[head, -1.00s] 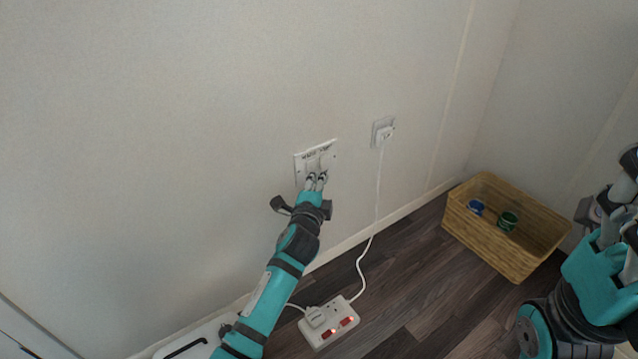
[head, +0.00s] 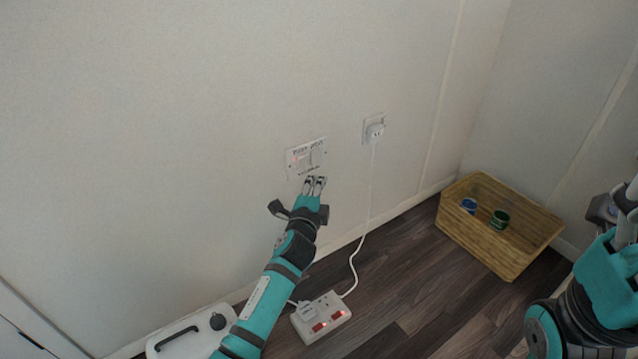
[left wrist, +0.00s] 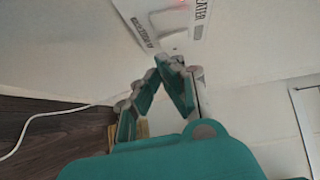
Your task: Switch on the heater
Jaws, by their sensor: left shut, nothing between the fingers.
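A white switch panel (head: 306,165) with dark lettering is on the wall, and a small red light glows at its left side. The panel (left wrist: 167,22) also shows at the top of the left wrist view, where its lettering reads "HEATER" and a red glow shows at the top edge.
A plugged socket (head: 374,130) with a white cable is right of the panel. A power strip (head: 321,317) with red lit switches lies on the floor. A white appliance (head: 180,341) with a black handle stands lower left.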

